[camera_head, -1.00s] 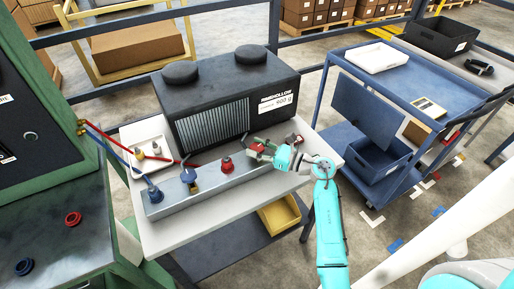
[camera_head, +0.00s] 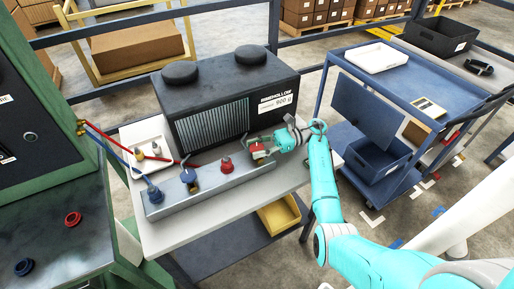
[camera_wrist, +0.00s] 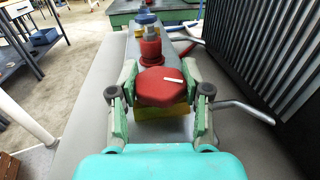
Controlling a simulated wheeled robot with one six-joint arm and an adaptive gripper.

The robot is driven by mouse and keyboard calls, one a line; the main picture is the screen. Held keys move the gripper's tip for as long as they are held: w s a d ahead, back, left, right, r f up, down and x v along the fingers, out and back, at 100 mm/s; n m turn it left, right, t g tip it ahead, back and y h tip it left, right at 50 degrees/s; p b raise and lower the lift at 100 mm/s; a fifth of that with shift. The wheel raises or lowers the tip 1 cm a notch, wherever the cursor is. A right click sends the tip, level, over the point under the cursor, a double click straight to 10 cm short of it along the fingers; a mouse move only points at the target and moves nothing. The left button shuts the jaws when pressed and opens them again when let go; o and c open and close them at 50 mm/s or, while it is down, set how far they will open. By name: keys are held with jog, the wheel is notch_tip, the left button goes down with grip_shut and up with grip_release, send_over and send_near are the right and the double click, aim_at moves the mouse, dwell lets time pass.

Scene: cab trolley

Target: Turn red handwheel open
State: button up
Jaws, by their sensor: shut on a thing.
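The red handwheel (camera_wrist: 160,87) is a faceted red knob with a white mark on top, above a yellow body (camera_wrist: 162,111). In the wrist view it sits between the two green-and-grey fingers of my gripper (camera_wrist: 159,80), which are closed against its sides. In the head view my gripper (camera_head: 264,147) is at the right end of the grey manifold (camera_head: 212,186), with the handwheel (camera_head: 257,153) partly hidden by the fingers. The white mark points to the lower right in the wrist view.
A red fitting (camera_head: 226,166), a blue-handled valve (camera_head: 189,180) and a blue fitting (camera_head: 154,194) line the manifold. A black finned unit (camera_head: 226,99) stands close behind. A white tray (camera_head: 150,142) lies left. A blue trolley (camera_head: 418,92) stands right.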

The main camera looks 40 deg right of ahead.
aim_at(257, 147)
jog(key=shift+n+g+y, duration=0.3)
jog(key=shift+n+g, duration=0.1)
jog(key=shift+g, duration=0.2)
jog(key=o, duration=1.2)
notch_tip(257, 147, up, 10)
jog(key=shift+f, duration=0.1)
